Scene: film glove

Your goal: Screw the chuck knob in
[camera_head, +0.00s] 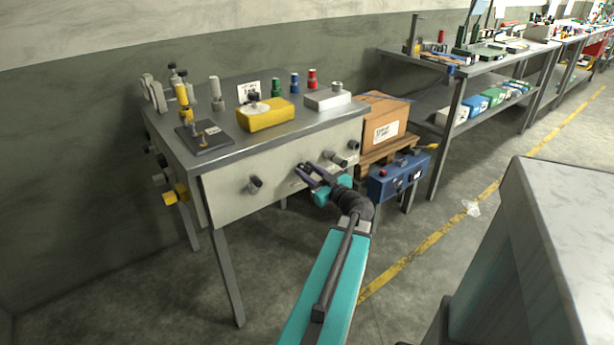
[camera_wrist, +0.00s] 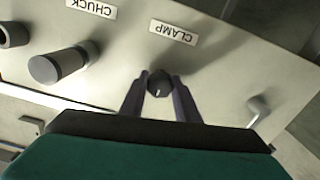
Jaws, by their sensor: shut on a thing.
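In the wrist view the labels read upside down. The chuck knob (camera_wrist: 60,65) is a grey cylinder standing out from the pale panel, near the CHUCK label (camera_wrist: 92,7). In the head view it appears to be the knob (camera_head: 336,158) just right of my gripper (camera_head: 306,171). My gripper also shows in the wrist view (camera_wrist: 159,92), its two fingers shut on the dark round knob (camera_wrist: 158,82) by the CLAMP label (camera_wrist: 173,33). That knob has a light mark on its face. The chuck knob stands apart from the fingers.
Another knob (camera_wrist: 12,35) lies beyond the chuck knob, and a further fitting (camera_wrist: 258,108) is on the other side. A yellow block (camera_head: 265,115) and several posts stand on the bench. A blue case (camera_head: 398,177) and a cardboard box (camera_head: 385,118) are close right of the panel.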

